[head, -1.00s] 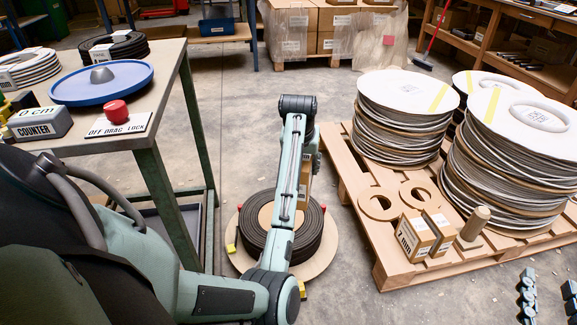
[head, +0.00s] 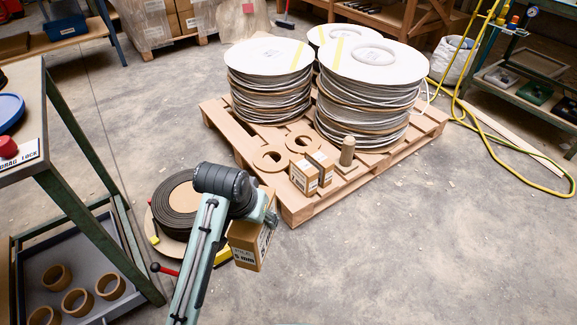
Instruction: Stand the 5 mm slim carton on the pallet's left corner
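The slim carton (head: 247,247) is a brown box whose label reads "5 mm". It hangs tilted from my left gripper (head: 266,217), which looks shut on its upper part; the wrist hides the fingertips. The carton is in front of the pallet's near edge, apart from it. The wooden pallet (head: 232,133) stands on the floor in the middle and carries tall reel stacks, cardboard rings and two small cartons. My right gripper is not in view.
Two small cartons (head: 304,178) stand by the pallet's near edge, beside a wooden peg (head: 347,152). White-topped reel stacks (head: 368,100) fill the back. A dark coil (head: 172,207) lies left of the pallet. A bench (head: 50,165) stands left.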

